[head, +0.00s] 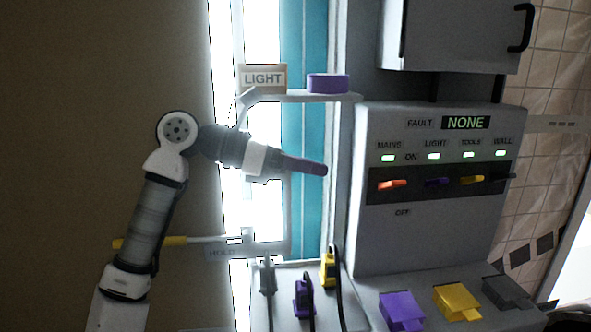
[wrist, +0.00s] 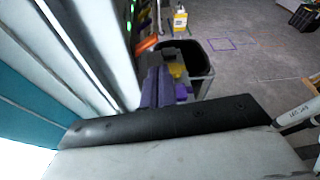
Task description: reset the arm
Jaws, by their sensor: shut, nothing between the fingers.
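My arm reaches in from the lower left of the head view, bent at a round elbow joint. My gripper (head: 322,169) points right towards the panel, with its slim purple fingers together and nothing between them. The fingertips appear just left of the grey switch panel (head: 430,240); I cannot tell the exact gap in depth. In the wrist view the purple fingers of my gripper (wrist: 160,86) show beyond a dark bar across the front.
The panel display (head: 466,123) reads NONE, with several green lamps lit above coloured levers. A bracket shelf (head: 300,97) carries a LIGHT sign (head: 263,77) and a purple block (head: 327,84) above my gripper. Purple (head: 305,298) and yellow (head: 329,268) plugs stand below. A grey cabinet (head: 455,35) hangs above.

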